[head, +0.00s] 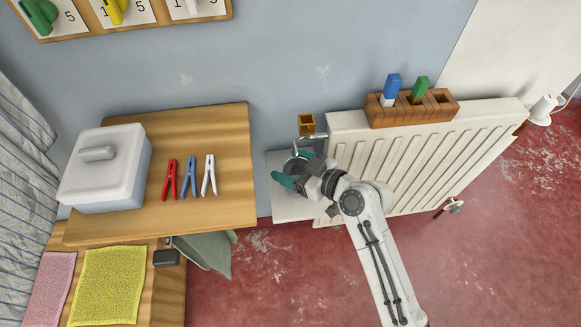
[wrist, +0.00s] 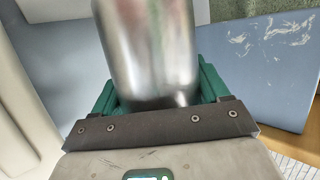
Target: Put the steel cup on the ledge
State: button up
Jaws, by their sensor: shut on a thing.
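The steel cup (wrist: 160,50) stands large between the teal fingers of my gripper (wrist: 155,100) in the wrist view; its far end runs out of the picture. In the head view my gripper (head: 293,172) is shut on the cup (head: 297,161), which is mostly hidden by the fingers and wrist. A pale ledge (head: 290,208) lies between the wooden table and the radiator, below my gripper in the head view. I cannot tell whether the cup touches it.
The radiator (head: 440,150) stands close to the right, with a wooden block holder (head: 413,111) on top. A brass-coloured box (head: 306,123) and a bent metal bar are just behind my gripper. The wooden table (head: 225,150) at left holds a white lidded box (head: 105,170) and clothespins (head: 190,177).

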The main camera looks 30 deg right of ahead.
jog(key=shift+w+a+f, duration=0.1)
jog(key=shift+w+f, duration=0.1)
jog(key=shift+f, duration=0.55)
jog(key=shift+f, duration=0.1)
jog(key=o, duration=1.2)
jog(key=shift+c, duration=0.2)
jog(key=v, duration=1.2)
jog(key=s+f+m+g+h, duration=0.2)
jog(key=s+f+g+h, duration=0.1)
jog(key=s+f+g, duration=0.6)
jog(key=s+d+m+g+h, duration=0.3)
jog(key=s, duration=0.7)
jog(key=shift+s+d+r+m+h, duration=0.15)
jog(key=shift+s+r+m+h, duration=0.05)
jog(key=shift+s+m+h, duration=0.2)
